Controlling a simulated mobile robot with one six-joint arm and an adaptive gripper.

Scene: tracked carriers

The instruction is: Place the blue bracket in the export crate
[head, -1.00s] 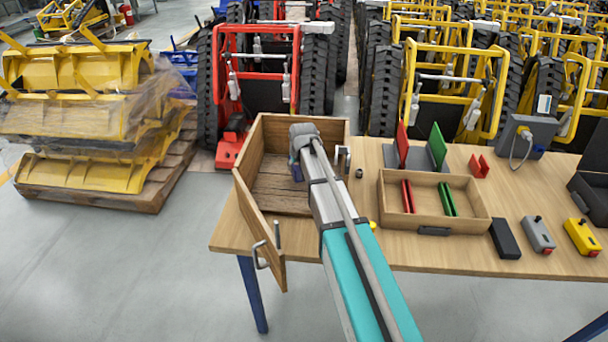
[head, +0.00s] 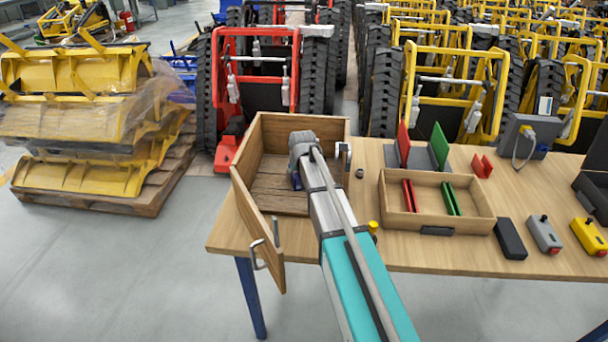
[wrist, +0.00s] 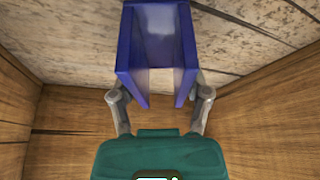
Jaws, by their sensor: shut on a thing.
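The blue bracket (wrist: 158,38) is between the fingers of my gripper (wrist: 160,100) in the wrist view, and the gripper is shut on it. Below the bracket are the weathered boards of the wooden crate's floor, with its walls around. In the head view the export crate (head: 268,195) stands at the table's left, its front door swung open. My arm reaches into the crate from the front. The arm hides most of the gripper and bracket in the head view; a little blue (head: 297,181) shows beside the wrist. I cannot tell whether the bracket touches the floor.
On the table (head: 395,258), right of the crate, are a low wooden tray (head: 440,222) with red and green brackets, and a stand with a red plate and a green plate (head: 439,146). A black block (head: 510,239) and control boxes lie further right.

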